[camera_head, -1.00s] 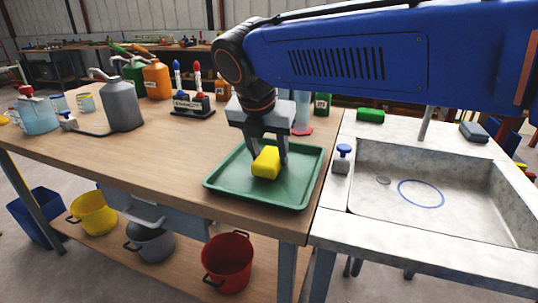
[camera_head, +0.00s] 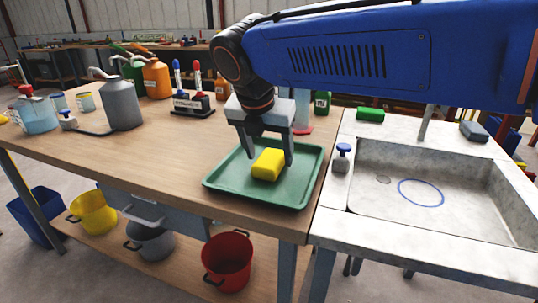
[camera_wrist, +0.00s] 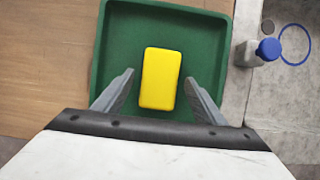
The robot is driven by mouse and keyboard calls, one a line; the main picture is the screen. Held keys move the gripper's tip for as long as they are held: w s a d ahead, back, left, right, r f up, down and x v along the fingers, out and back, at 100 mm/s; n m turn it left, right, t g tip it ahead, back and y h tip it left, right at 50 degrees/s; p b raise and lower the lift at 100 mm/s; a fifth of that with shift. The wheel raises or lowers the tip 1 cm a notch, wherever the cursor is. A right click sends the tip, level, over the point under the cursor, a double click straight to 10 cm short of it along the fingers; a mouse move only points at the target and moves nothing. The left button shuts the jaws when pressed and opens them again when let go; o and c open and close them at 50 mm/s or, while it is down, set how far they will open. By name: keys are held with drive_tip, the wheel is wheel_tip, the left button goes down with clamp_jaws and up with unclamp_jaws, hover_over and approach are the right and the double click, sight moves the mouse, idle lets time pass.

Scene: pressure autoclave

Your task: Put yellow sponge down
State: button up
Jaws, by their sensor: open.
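The yellow sponge (camera_head: 268,165) lies on the green tray (camera_head: 228,183) on the wooden table. My gripper (camera_head: 270,160) is open above the tray, with one finger on each side of the sponge. In the wrist view the sponge (camera_wrist: 161,78) lies between and slightly beyond the fingertips of my gripper (camera_wrist: 160,80). Gaps show on both sides, so the fingers do not touch it. The tray also shows in the wrist view (camera_wrist: 115,50).
A sink (camera_head: 440,200) with a blue-topped bottle (camera_head: 342,158) at its left edge stands right of the table. A green sponge (camera_head: 370,115) lies behind it. A bottle rack (camera_head: 193,105) and a grey jug (camera_head: 121,105) stand at the back left. The table's left front is clear.

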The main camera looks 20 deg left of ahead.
drive_tip(key=v, duration=1.1)
drive_tip(key=shift+r, duration=0.1)
